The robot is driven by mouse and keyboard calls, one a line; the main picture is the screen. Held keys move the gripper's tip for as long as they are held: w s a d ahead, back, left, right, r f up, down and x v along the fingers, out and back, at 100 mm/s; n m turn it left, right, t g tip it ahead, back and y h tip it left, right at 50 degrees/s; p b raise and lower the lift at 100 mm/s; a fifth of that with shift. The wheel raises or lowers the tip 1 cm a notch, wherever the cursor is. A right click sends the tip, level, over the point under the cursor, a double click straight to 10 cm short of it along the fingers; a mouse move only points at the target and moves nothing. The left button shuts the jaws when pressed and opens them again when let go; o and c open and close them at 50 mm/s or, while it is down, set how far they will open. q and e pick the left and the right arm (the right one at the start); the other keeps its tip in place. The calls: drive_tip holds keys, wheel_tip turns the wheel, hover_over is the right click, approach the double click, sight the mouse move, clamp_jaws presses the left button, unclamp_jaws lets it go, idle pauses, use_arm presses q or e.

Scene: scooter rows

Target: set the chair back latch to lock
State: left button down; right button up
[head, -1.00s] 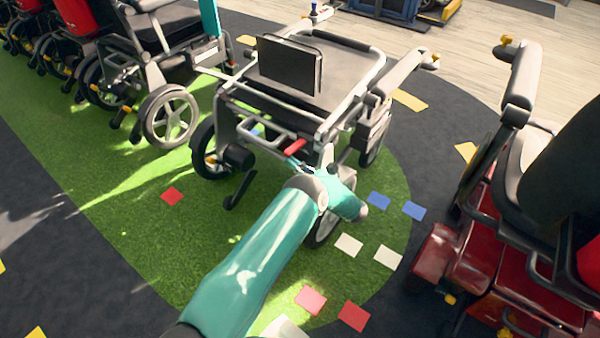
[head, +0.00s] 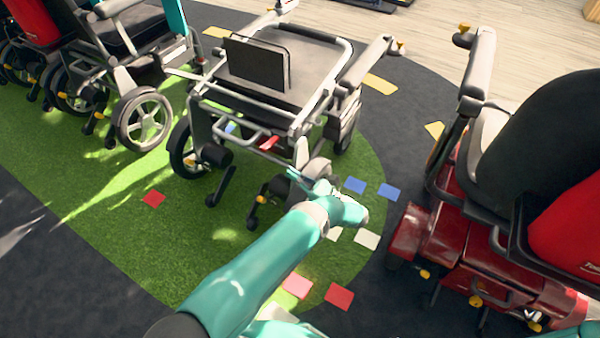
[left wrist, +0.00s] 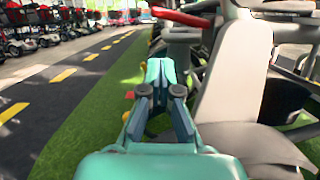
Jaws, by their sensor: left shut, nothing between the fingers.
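The wheelchair (head: 300,60) stands ahead of me with its dark back panel (head: 256,64) at the rear of its frame. A red lever (head: 268,143), which looks like the back latch, sits on the rear bar below the seat frame. Its exact setting is hard to tell. My left gripper (head: 294,174) is shut and empty, below and right of the red lever, apart from it, near the rear wheel. In the left wrist view the gripper fingers (left wrist: 161,70) point forward, and a red bar (left wrist: 183,18), likely the same lever, shows above them. My right gripper is out of view.
A red scooter (head: 470,240) with a black seat stands close on the right. Other wheelchairs (head: 143,120) line the left. Coloured floor tiles (head: 339,296) lie on the green turf. Open turf lies left of my arm.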

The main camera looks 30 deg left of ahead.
use_arm(q)
drive_tip(key=shift+v, duration=1.15)
